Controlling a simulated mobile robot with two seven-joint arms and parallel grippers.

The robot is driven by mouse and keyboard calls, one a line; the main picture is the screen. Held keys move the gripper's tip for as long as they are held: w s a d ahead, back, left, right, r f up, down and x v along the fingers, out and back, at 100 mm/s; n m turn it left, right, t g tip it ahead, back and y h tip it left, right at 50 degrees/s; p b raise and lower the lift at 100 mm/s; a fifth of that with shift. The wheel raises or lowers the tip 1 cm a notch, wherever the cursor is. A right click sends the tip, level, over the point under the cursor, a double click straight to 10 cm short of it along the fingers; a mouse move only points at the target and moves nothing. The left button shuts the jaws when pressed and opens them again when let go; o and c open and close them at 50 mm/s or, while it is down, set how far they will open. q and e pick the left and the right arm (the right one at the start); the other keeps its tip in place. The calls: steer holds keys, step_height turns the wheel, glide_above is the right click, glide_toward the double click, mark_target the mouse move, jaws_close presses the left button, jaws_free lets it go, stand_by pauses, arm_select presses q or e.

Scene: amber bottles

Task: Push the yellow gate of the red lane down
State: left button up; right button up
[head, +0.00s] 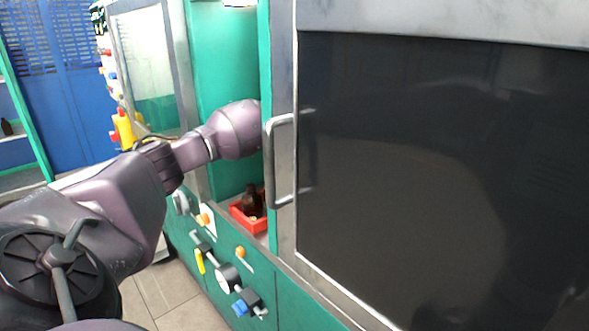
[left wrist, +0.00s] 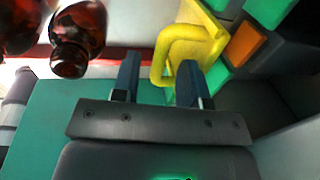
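The yellow gate (left wrist: 186,44) shows in the left wrist view as a bent, loop-like handle, with its lower part between my left fingertips and close to the right-hand finger. Whether they touch is unclear. My left gripper (left wrist: 160,80) is open, with its two dark blue fingers apart. In the head view the gripper is hidden behind the cabinet's edge. The red lane (head: 261,228) is low in the green cabinet, with a dark amber bottle (head: 251,201) in it. Amber bottles (left wrist: 77,35) also show at upper left in the left wrist view. My right gripper is not in view.
A large dark-glass door (head: 440,180) with a metal handle (head: 280,160) stands close on the right of my arm. Knobs and a gauge (head: 229,278) stick out of the green front below. Green and orange blocks (left wrist: 246,44) lie right of the gate.

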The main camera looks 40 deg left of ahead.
arm_select(q)
step_height(320, 180, up, 9)
steer(key=s, duration=0.1)
steer(key=shift+s+r, duration=0.2)
steer(key=shift+s, duration=0.15)
stand_by(0.3)
